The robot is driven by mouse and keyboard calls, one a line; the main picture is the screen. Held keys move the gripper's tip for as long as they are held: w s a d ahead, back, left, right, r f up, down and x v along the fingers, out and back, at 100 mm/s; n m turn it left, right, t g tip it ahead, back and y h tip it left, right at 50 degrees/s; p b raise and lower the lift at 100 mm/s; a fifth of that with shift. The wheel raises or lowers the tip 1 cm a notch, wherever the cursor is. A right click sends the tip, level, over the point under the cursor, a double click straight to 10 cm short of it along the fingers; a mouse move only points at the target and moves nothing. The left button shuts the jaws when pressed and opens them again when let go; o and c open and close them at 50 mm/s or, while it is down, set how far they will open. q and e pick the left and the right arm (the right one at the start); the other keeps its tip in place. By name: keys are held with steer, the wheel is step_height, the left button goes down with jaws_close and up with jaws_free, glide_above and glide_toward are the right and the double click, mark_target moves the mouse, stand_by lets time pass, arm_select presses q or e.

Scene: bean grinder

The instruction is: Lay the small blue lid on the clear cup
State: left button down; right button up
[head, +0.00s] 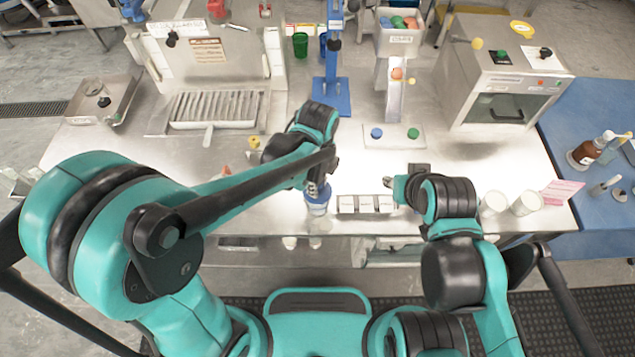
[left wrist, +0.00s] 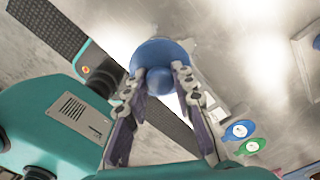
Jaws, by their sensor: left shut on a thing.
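The small blue lid (left wrist: 160,55) has a round knob, and my left gripper (left wrist: 159,82) is shut on that knob in the left wrist view. In the head view, my left gripper (head: 317,188) points down near the front edge of the table, with the blue lid (head: 317,208) just under its fingertips. The clear cup is hard to make out under the lid and gripper, so I cannot tell whether the lid touches it. My right gripper (head: 388,182) is to the right, above the table; its fingers are too small to read.
Two white cups (head: 527,203) stand farther right, near a pink sheet (head: 562,192). The middle table is mostly clear.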

arm_select(q)
steer(key=shift+f+b, duration=0.4)
stand_by(0.8)
steer(key=shift+f, duration=0.3)
stand_by(0.3)
steer(key=c, duration=0.6)
jaws_free()
steer(key=shift+r, duration=0.15)
steer(key=shift+r+p, duration=2.2)
steer(key=shift+r, duration=0.75)
